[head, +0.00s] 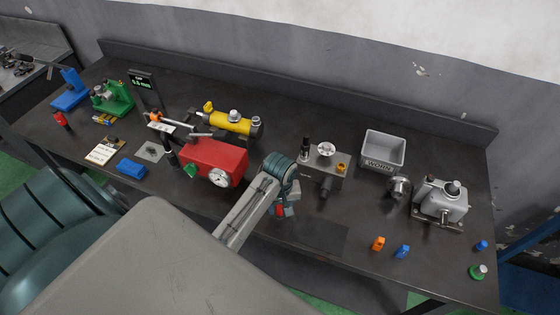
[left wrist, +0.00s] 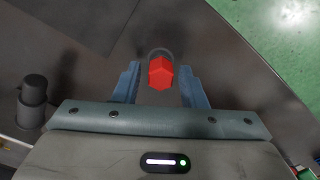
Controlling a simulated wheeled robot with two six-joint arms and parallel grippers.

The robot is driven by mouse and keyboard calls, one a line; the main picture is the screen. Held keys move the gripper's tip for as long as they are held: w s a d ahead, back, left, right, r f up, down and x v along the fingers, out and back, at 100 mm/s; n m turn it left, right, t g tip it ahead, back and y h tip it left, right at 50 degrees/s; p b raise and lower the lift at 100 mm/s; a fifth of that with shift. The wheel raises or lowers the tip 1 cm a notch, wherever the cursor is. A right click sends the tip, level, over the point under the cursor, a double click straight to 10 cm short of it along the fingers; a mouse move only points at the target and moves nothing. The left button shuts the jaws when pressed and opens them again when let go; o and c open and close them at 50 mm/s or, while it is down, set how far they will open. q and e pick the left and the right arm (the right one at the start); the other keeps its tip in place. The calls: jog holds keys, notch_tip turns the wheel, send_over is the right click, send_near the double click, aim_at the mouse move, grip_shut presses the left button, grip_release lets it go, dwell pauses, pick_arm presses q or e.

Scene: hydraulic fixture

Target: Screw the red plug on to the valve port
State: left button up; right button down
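The red plug (left wrist: 160,73) has a hexagonal red head and a darker round part behind it in the left wrist view. My left gripper (left wrist: 160,70) has its blue fingers on either side of the plug, with a visible gap on both sides. In the head view my left gripper (head: 283,210) is low over the table's front half, and a bit of red shows at its fingers. The grey valve block (head: 322,177) stands just right of it, with a handwheel, a brass fitting and a dark cylinder facing front. I cannot tell which opening is the port. My right gripper is out of view.
A red box with a gauge (head: 213,163) stands left of my left arm. A grey bin (head: 383,151) and a grey pump unit (head: 440,201) are at the right. Small orange (head: 378,243) and blue (head: 402,251) parts lie near the front edge. The table ahead of the block is mostly clear.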

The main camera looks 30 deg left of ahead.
pick_arm(q)
jog(key=shift+c, duration=0.7)
jog(key=shift+s+d+r, duration=0.1)
jog(key=c, duration=0.3)
grip_shut()
jog(key=shift+r, duration=0.5)
jog(key=shift+r+p, duration=0.3)
jog(key=shift+r, duration=1.65)
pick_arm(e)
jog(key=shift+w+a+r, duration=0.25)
